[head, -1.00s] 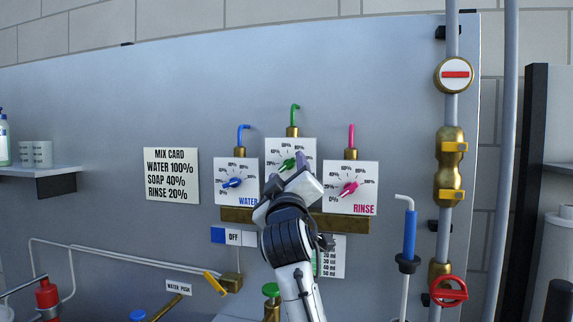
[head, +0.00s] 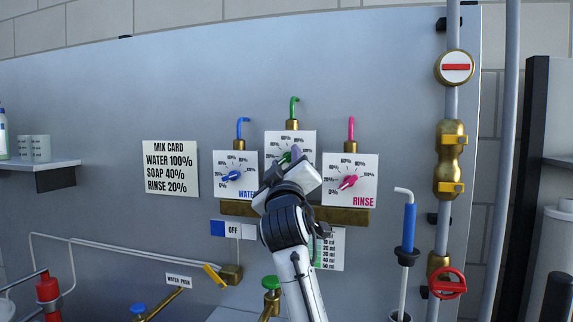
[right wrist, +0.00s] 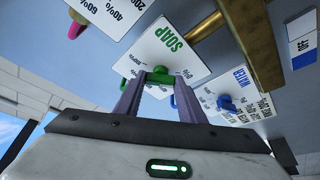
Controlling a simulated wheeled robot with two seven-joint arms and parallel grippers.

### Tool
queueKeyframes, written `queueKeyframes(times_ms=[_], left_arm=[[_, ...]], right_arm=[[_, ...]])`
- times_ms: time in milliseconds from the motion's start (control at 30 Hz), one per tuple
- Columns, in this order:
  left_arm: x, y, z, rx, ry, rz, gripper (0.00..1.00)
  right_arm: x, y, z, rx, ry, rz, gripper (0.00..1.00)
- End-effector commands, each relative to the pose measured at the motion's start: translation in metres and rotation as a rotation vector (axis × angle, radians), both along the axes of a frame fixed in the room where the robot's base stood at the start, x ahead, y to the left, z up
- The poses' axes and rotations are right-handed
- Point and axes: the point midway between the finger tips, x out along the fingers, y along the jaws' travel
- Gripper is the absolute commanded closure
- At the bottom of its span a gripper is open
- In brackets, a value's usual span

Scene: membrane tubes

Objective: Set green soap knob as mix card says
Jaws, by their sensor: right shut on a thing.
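The mix card (head: 170,168) on the panel reads water 100%, soap 40%, rinse 20%. The green soap knob (right wrist: 160,77) sits on the white SOAP dial plate (right wrist: 172,48). My right gripper (right wrist: 158,80) is shut on this knob, one finger at each side. In the head view the right gripper (head: 292,157) covers most of the soap dial's lower part, and only a bit of the green knob (head: 284,158) shows. The exact mark it points to cannot be read. My left gripper is not in view.
The blue water knob (head: 232,176) is close on the left and the pink rinse knob (head: 348,183) close on the right. A brass rail (head: 340,216) runs below the dials. A blue-handled tool (head: 409,230) and a pipe with a red wheel (head: 447,284) stand at right.

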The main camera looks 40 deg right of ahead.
Motion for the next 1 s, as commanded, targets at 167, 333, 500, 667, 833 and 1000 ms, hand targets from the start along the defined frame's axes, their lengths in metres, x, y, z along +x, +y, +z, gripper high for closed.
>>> queueKeyframes(times_ms=[167,333,500,667,833,1000], left_arm=[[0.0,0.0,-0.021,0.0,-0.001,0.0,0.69],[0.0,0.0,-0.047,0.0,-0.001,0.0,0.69],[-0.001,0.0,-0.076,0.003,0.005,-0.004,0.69],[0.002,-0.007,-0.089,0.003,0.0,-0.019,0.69],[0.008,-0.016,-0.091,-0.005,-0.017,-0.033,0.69],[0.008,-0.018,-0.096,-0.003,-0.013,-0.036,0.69]], right_arm=[[0.001,0.001,-0.006,0.054,-0.061,0.002,0.86],[0.001,0.002,-0.009,0.139,-0.16,0.003,0.86],[0.002,0.003,-0.01,0.241,-0.281,0.003,0.87],[0.003,0.004,-0.009,0.337,-0.394,0.002,0.86],[0.004,0.004,-0.007,0.439,-0.515,0.0,0.86],[0.005,0.005,-0.004,0.541,-0.636,-0.002,0.86]])
